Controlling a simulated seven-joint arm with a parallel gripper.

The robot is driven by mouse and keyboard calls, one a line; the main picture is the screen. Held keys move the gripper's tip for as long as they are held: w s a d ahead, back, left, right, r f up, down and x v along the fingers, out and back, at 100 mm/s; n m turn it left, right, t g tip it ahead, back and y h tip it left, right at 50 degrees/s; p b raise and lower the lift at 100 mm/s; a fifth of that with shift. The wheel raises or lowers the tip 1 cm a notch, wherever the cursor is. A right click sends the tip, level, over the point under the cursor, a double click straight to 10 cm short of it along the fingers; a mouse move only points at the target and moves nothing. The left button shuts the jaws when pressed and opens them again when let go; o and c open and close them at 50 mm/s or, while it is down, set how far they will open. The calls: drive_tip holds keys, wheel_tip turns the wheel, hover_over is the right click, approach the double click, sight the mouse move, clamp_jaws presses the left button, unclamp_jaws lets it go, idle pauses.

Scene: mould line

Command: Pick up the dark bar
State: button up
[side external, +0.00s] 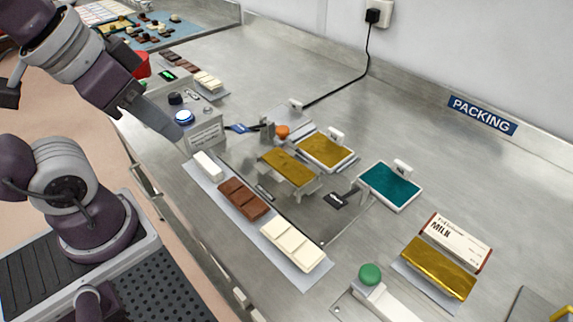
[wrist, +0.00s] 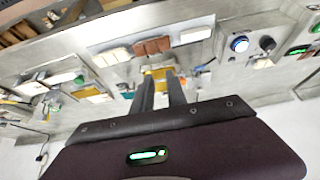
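No bar in the side view is clearly the dark one. A brown segmented bar (side external: 243,198) lies on a pale strip (side external: 210,183) at the front of the bench, between a small white block (side external: 207,164) and a cream bar (side external: 293,243). The brown bar also shows in the wrist view (wrist: 152,46). Small darker brown pieces (side external: 170,57) lie at the back left. My gripper (side external: 178,132) hangs at the upper left, near the control box and apart from the bars. In the wrist view its fingers (wrist: 162,75) stand apart with a gap and no bar between them.
A control box (side external: 190,110) with a blue-lit button stands close to my gripper. Gold plates (side external: 326,150) and a teal plate (side external: 390,186) sit mid-bench. A green knob (side external: 370,274) and a gold-wrapped bar (side external: 438,267) are at the right.

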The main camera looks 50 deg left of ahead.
drive_tip(key=o, duration=1)
drive_tip(key=m+g, duration=0.6)
drive_tip(key=m, duration=1.2)
hover_over(287, 165)
drive_tip(key=a, duration=0.1)
drive_tip(key=f, duration=1.1)
drive_tip(key=shift+s, duration=0.2)
drive_tip(key=f, duration=0.5)
drive_tip(key=d+f, duration=0.1)
drive_tip(key=f, duration=0.1)
drive_tip(key=shift+w+f, duration=0.25)
drive_tip(key=shift+f, duration=0.15)
drive_tip(key=shift+c, duration=0.3)
